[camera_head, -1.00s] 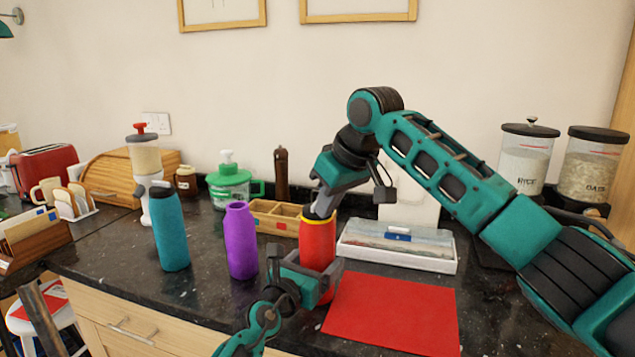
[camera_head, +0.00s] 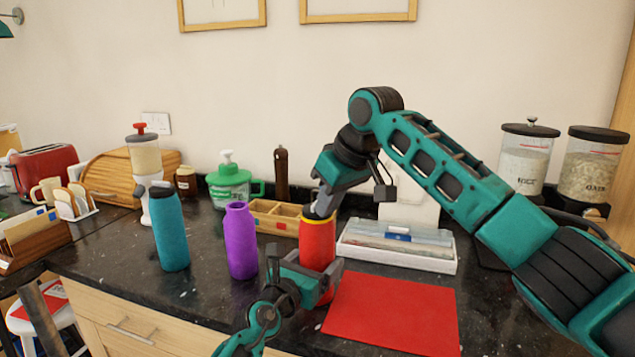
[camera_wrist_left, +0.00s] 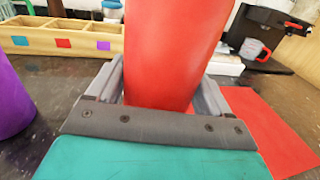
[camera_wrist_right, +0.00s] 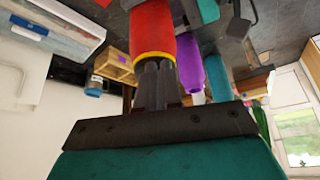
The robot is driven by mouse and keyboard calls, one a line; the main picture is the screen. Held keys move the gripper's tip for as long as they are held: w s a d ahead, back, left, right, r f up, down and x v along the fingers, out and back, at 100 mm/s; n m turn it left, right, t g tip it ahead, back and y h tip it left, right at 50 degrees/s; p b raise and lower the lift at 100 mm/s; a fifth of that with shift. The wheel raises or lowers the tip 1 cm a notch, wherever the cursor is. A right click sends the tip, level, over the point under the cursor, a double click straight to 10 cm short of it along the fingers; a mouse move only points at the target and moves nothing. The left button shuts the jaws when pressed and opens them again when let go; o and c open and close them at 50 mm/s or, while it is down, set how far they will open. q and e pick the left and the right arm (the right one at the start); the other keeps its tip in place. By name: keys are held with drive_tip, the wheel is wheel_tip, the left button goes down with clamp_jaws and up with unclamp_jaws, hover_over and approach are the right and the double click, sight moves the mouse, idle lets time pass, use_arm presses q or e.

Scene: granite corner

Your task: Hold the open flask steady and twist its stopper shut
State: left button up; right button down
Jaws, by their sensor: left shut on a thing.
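The red flask (camera_head: 317,243) with a yellow rim stands upright at the counter's front; its body also fills the left wrist view (camera_wrist_left: 172,50). My left gripper (camera_head: 312,280) is shut around its lower body, one finger on each side (camera_wrist_left: 165,95). My right gripper (camera_head: 322,208) points down at the flask's mouth from above. In the right wrist view its dark fingers (camera_wrist_right: 158,85) are close together at the yellow rim (camera_wrist_right: 153,57). I cannot make out the stopper apart from these fingers, nor whether they grip it.
A purple bottle (camera_head: 241,241) and a teal bottle (camera_head: 169,230) stand to the left. A red mat (camera_head: 392,313) lies at right. Behind are a wooden divided box (camera_head: 272,224) and a white tray (camera_head: 395,258) with a clear lid. Bare dark counter (camera_head: 205,285) lies at front left.

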drive_tip(key=shift+w+d, duration=0.3)
drive_tip(key=shift+d, duration=0.1)
drive_tip(key=shift+w+d, duration=0.35)
drive_tip(key=shift+w, duration=0.15)
drive_tip(key=shift+d, duration=0.1)
idle(0.3)
wheel_tip(320, 180, up, 6)
drive_tip(key=shift+s+d, duration=0.25)
idle(0.5)
drive_tip(key=shift+r, duration=0.1)
